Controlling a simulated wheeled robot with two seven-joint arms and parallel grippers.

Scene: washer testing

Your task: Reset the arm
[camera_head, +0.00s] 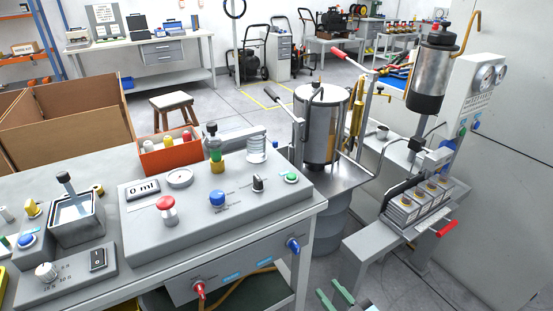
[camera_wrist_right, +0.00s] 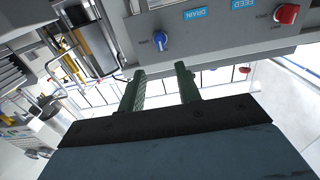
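My right gripper (camera_head: 336,297) shows at the bottom edge of the head view, its two green fingers apart. It is low in front of the grey test bench (camera_head: 262,232), to the right of its front panel. In the right wrist view the green fingers of the right gripper (camera_wrist_right: 161,88) are spread with nothing between them. Beyond them is the panel with a blue knob (camera_wrist_right: 160,41) marked drain and a red knob (camera_wrist_right: 286,14) marked feed. The fingers look apart from both knobs. My left gripper is not in view.
A metal tank (camera_head: 322,112) stands behind the bench. A grey stand with a row of blocks (camera_head: 418,202) and a red handle (camera_head: 447,228) is at the right. Cardboard boxes (camera_head: 60,125) fill the left. Some floor (camera_head: 405,275) shows between bench and stand.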

